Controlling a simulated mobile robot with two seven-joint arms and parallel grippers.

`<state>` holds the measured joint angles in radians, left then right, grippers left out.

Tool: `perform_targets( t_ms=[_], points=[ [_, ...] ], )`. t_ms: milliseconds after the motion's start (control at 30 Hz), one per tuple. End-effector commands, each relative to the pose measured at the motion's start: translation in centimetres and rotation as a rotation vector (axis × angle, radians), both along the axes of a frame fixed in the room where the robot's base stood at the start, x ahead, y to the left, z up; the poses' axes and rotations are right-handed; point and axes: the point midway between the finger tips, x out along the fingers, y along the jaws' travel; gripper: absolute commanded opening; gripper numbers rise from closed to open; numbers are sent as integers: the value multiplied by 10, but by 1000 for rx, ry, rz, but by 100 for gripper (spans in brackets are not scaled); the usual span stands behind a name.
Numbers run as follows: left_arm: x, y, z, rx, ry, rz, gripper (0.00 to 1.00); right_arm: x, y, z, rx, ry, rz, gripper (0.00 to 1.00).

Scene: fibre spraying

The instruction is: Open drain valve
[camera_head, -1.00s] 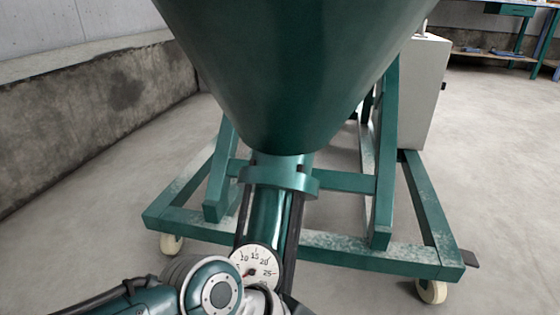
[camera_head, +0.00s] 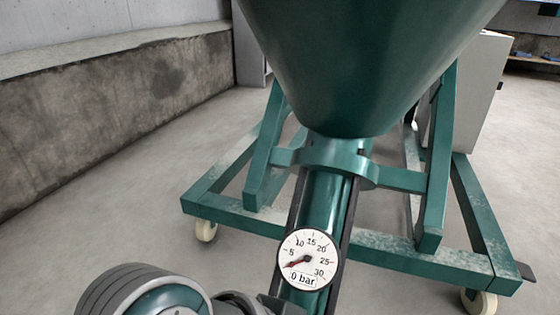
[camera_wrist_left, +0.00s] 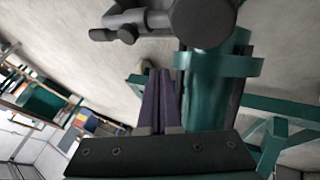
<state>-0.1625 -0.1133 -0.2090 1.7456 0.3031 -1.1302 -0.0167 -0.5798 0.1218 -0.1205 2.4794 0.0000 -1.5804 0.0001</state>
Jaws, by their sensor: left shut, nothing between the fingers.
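My left gripper (camera_wrist_left: 160,100) shows in the left wrist view, its dark fingers together with nothing between them. A dark grey fitting with a short T-shaped handle (camera_wrist_left: 128,24) lies beyond the fingertips at the top of that view, apart from them. It looks like the drain valve, but I cannot be sure. It sits beside the green pipe (camera_wrist_left: 208,100). In the head view the green pipe (camera_head: 325,205) runs down from the hopper (camera_head: 360,60). My left arm is at the bottom edge, its fingers not visible there. The right gripper is not in view.
A round pressure gauge (camera_head: 308,257) marked "0 bar" is on the pipe, its red needle pointing lower left. A green wheeled frame (camera_head: 415,262) surrounds the pipe. A low concrete wall (camera_head: 110,115) stands left. The floor between wall and frame is clear.

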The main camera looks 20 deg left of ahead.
Motion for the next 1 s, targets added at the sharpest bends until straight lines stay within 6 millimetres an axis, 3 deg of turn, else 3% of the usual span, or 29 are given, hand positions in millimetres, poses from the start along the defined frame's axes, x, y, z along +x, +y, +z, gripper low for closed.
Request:
perform_targets(
  t_ms=[33, 300, 1000],
  points=[
    [-5, 6, 18, 3, 1, -1, 0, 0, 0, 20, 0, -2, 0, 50],
    [-25, 31, 61, 2, 0, -3, 0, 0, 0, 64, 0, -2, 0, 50],
    [-43, 57, 198, 110, 13, -21, 0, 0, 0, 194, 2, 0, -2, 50]
  ],
)
